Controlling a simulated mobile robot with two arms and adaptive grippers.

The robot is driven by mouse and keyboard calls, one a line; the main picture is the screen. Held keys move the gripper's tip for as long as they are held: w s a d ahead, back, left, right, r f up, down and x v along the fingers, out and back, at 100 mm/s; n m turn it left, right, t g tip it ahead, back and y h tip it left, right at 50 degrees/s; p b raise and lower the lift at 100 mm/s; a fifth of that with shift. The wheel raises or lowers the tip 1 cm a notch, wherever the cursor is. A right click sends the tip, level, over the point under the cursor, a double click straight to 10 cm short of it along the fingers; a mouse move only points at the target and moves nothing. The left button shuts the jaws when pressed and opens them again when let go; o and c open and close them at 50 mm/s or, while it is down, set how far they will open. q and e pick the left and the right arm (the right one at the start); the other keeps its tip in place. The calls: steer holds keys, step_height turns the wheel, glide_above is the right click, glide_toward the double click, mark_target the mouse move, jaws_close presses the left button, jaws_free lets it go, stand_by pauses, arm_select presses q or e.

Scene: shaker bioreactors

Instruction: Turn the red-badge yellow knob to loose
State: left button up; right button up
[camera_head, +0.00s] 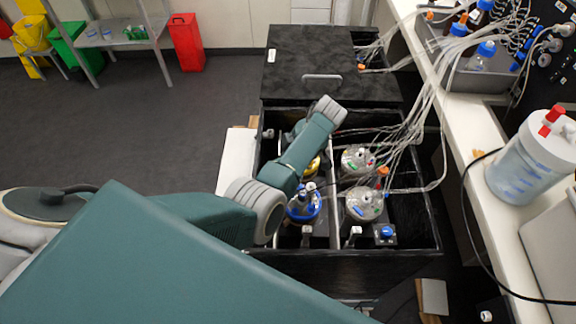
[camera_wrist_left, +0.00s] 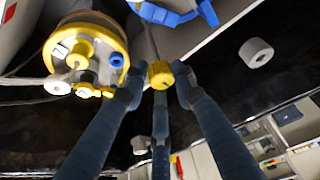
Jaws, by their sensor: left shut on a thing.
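In the left wrist view a small yellow knob (camera_wrist_left: 160,75) sits between the fingertips of my left gripper (camera_wrist_left: 158,84), which is shut on it. No red badge can be made out on or near it. A vessel with a yellow collar (camera_wrist_left: 122,40) stands to the left of the knob. In the head view my left arm reaches over the open shaker bay (camera_head: 415,215) and hides the knob and the left gripper. Only a little of the yellow-collared vessel (camera_head: 314,168) shows beside the arm. My right gripper is not in view.
A blue-collared vessel (camera_head: 303,212) and two clear-lidded vessels (camera_head: 357,160) (camera_head: 364,205) with tubing stand in the bay. The wrist view also shows a light grey knob (camera_wrist_left: 256,52). A white-topped container (camera_head: 530,165) stands on the right bench.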

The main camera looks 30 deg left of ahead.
arm_select(q)
steer(key=shift+a+r, duration=0.1)
steer(key=shift+a, duration=0.15)
steer(key=o, duration=1)
steer(key=shift+o, duration=0.4)
steer(key=shift+s, duration=0.2)
steer(key=shift+w+d+r, duration=0.15)
steer(key=shift+d+r, duration=0.1)
steer(key=shift+r, duration=0.1)
steer(key=s+v, duration=0.1)
steer(key=v, duration=1)
steer(key=shift+w, duration=0.45)
